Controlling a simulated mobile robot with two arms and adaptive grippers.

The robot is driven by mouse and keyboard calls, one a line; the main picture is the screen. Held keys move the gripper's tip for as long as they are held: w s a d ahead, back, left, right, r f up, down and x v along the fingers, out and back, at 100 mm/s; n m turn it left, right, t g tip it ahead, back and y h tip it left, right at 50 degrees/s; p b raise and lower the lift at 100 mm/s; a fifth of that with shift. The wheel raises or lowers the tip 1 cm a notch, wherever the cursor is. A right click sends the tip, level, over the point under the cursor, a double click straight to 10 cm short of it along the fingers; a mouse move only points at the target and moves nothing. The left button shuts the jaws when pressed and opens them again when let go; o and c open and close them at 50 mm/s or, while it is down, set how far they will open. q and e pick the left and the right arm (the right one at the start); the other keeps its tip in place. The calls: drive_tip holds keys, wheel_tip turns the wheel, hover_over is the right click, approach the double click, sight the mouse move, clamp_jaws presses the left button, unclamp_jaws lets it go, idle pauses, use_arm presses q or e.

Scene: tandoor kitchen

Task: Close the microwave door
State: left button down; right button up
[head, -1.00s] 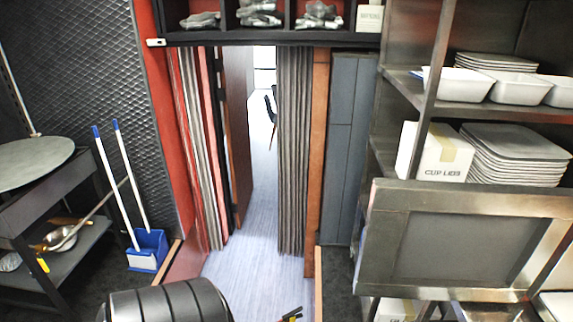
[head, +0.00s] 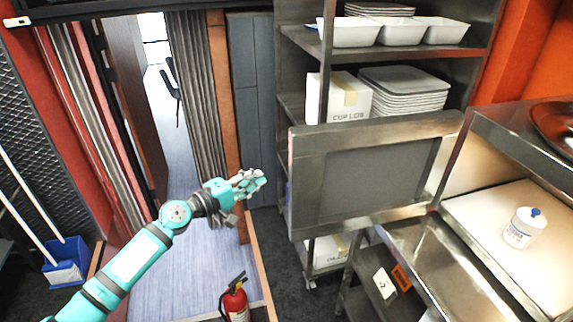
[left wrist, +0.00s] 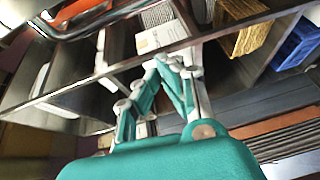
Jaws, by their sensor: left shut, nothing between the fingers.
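The microwave door (head: 378,182) is a metal-framed panel with a dark window. It stands wide open, swung out to the left of the microwave (head: 520,135), whose pale inside shows at the right of the head view. A white tub with a blue cap (head: 522,228) stands in the pale inside. My left gripper (head: 256,182) is shut and empty, just left of the door's free edge in the picture; I cannot tell the gap in depth. Its fingers also show in the left wrist view (left wrist: 172,72). My right gripper is not in view.
A metal shelf (head: 300,62) behind the door holds white dishes, stacked plates (head: 405,92) and a cup lids box (head: 337,100). A red fire extinguisher (head: 235,302) stands low near the doorway. A lower metal shelf stands beneath the door.

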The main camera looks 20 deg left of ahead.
use_arm(q)
drive_tip(key=w+d+r+p, duration=0.3)
drive_tip(key=w+d+p, duration=0.1)
drive_tip(key=d, duration=0.3)
drive_tip(key=shift+w+h+p, duration=0.25)
drive_tip(key=shift+h+p, duration=0.15)
drive_tip(key=shift+p, duration=0.2)
drive_tip(key=shift+w+d+f, duration=0.1)
drive_tip(key=shift+d, duration=0.05)
